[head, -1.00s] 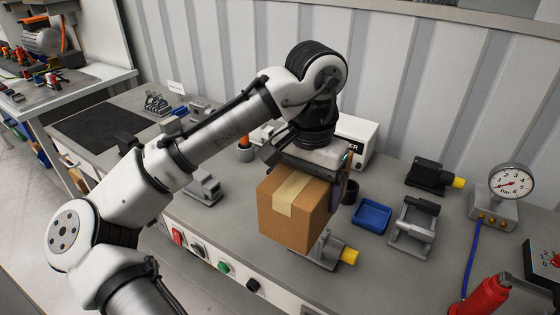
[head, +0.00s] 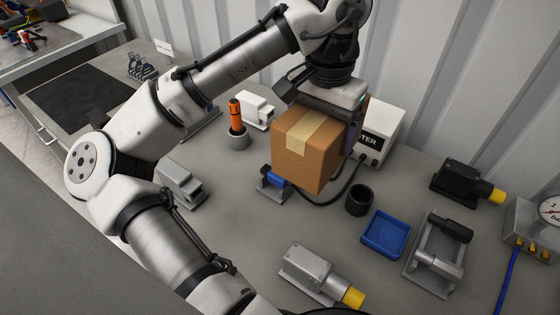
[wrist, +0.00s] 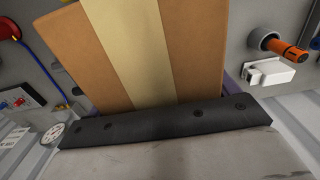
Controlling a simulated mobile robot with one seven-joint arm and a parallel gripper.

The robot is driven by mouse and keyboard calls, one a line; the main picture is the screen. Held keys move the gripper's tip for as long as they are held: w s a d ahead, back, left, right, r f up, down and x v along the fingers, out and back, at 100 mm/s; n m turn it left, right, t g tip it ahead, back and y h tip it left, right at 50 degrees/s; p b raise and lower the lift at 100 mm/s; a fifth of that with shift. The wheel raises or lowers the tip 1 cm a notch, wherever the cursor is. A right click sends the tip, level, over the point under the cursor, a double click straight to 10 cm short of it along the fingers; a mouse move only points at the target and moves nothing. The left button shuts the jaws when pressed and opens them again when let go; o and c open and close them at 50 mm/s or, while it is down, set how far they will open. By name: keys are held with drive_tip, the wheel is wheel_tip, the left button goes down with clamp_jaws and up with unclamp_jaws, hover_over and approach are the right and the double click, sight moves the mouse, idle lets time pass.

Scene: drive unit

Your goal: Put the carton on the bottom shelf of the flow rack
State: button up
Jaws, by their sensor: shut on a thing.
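The carton (head: 308,148) is a brown cardboard box with a pale tape strip. My gripper (head: 325,105) is shut on it and holds it above the grey workbench, apart from the surface. In the wrist view the carton (wrist: 185,50) fills the upper middle, its tape running up and down, with the dark bar of my gripper (wrist: 165,122) across its near edge. The finger on the far right side shows only partly. The flow rack is not recognisable in any view.
Below and around the carton on the workbench (head: 235,245) are a blue tray (head: 386,234), a black cup (head: 359,200), a grey motor with a yellow end (head: 320,275) and an orange tool in a holder (head: 236,117). A white box (head: 379,135) stands behind, near the corrugated wall (head: 445,80).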

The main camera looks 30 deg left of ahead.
wheel_tip(320, 180, down, 20)
drive_tip(key=shift+r+p, duration=0.1)
drive_tip(key=shift+p, duration=0.7)
drive_tip(key=o, duration=0.9)
drive_tip(key=shift+f, duration=0.2)
drive_tip(key=shift+o, duration=0.7)
drive_tip(key=shift+r, duration=0.1)
